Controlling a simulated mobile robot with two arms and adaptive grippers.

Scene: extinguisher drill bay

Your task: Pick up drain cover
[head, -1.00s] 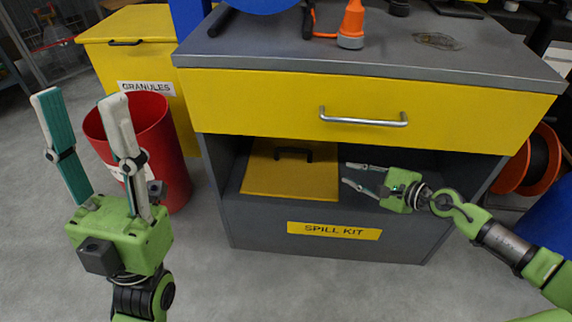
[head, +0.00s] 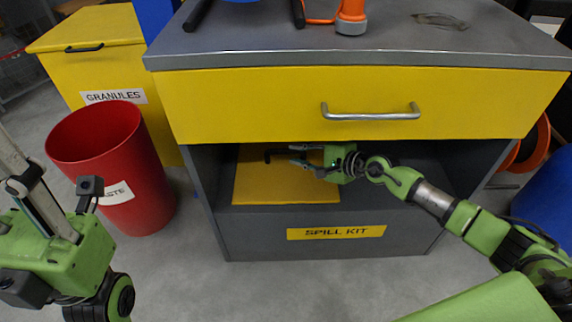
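The drain cover (head: 262,186) is a flat yellow plate with a black handle (head: 275,153). It lies in the open compartment under the yellow drawer. My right gripper (head: 292,154) reaches into the compartment from the right, above the plate. Its two fingers are apart and their tips are at the right end of the handle. Whether they touch it I cannot tell. My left gripper (head: 30,190) is at the left edge of the view, away from the cover, with its fingertips cut off by the frame.
The grey cabinet (head: 227,230) has a yellow drawer (head: 250,105) with a metal handle (head: 370,113) just above the compartment. A red waste bin (head: 120,150) and a yellow granules box (head: 105,65) stand at the left. An orange-tipped tool (head: 351,15) lies on top.

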